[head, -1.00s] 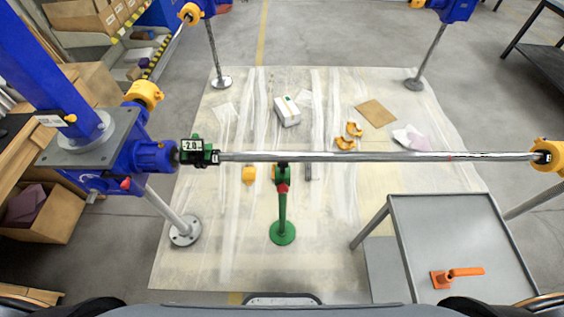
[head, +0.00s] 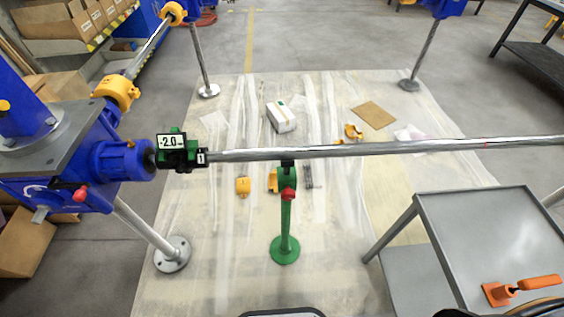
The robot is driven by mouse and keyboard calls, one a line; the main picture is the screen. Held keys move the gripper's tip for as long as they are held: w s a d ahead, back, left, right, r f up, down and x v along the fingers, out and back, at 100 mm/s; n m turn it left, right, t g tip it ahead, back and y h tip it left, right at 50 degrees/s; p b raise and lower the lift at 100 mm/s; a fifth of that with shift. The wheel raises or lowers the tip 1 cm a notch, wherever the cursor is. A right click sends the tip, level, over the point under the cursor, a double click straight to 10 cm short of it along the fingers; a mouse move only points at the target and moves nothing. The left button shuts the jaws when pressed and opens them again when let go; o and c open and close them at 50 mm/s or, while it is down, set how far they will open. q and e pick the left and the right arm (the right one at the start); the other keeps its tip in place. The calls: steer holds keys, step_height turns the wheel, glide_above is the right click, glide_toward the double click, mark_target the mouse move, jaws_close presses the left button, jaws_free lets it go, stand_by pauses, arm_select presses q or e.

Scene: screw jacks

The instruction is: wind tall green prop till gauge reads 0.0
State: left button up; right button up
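The tall green prop (head: 286,222) stands upright on a round green foot on the sheeted floor, in the middle of the head view. It has a red part near the top, and its dark head meets or lies just under the long metal bar (head: 400,148); I cannot tell if they touch. The gauge (head: 171,142), a green-framed display at the bar's left end, reads -2.0. An orange crank-like tool (head: 538,282) with an orange plate lies on the grey cart at lower right. Neither of my grippers shows.
The grey cart (head: 480,225) stands at right. A blue machine (head: 75,170) fills the left side, with a flanged post (head: 172,252) beneath. A white box (head: 281,116), yellow clamps (head: 242,187) and cardboard (head: 374,115) lie on the floor sheet. Floor around the prop's foot is clear.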

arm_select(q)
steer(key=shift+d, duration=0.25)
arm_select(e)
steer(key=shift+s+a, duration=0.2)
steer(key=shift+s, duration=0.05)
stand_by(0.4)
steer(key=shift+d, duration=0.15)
